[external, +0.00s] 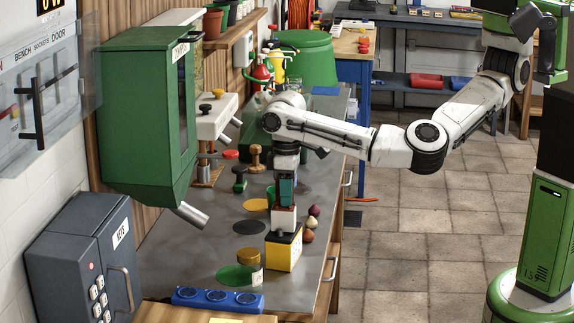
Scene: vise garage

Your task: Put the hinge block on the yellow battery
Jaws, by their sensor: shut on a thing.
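The yellow battery (283,258), a yellow box with a dark top and a pale label, stands upright on the grey bench near its right edge. The hinge block (283,220), a pale block, is directly above the battery's dark top. I cannot tell for certain whether the two touch. My gripper (285,204) points straight down, shut on the upper part of the hinge block. The fingers hide that upper part.
Several small round items (313,211) lie close to the right of the battery at the bench edge. A green cabinet (145,110) overhangs the left. Wooden and dark knobbed pieces (256,158) stand behind.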

